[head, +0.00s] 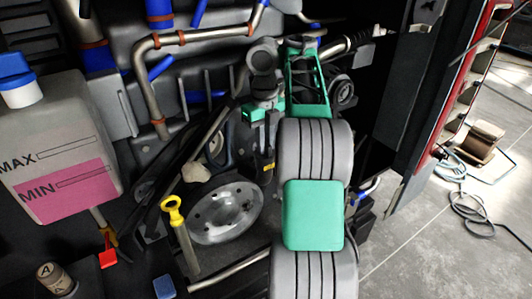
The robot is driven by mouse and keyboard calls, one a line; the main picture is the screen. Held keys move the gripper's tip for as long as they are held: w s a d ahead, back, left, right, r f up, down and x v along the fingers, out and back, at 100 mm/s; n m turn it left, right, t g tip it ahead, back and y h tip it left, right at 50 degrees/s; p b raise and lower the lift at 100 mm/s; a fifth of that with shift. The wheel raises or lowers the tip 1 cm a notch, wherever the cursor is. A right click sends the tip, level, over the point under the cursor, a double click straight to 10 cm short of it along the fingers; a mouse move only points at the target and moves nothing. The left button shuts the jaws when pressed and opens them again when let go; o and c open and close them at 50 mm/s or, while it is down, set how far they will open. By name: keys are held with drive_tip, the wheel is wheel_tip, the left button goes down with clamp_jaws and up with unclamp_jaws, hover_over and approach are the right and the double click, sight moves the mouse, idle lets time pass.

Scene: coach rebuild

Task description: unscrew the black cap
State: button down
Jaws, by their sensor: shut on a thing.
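My gripper (264,172) hangs from my green and grey wrist, in the middle of the engine bay, just right of the grey disc wheel. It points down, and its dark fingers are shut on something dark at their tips. I take this to be the black cap, but it is mostly hidden by the fingers and shadow, and its outline does not show clearly. I cannot tell how far it is turned or whether it is seated.
A tank (50,150) with pink fluid and a blue cap stands at left. A yellow-handled dipstick (173,212) rises before the disc wheel (222,213). Metal pipes (150,85) run above. A cable (470,205) lies on the open floor at right.

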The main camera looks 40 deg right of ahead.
drive_tip(key=n, duration=0.2)
drive_tip(key=shift+n, duration=0.4)
drive_tip(key=c, duration=0.9)
unclamp_jaws()
drive_tip(key=shift+r, duration=0.1)
wheel_tip(320, 180, up, 10)
drive_tip(key=p, duration=1)
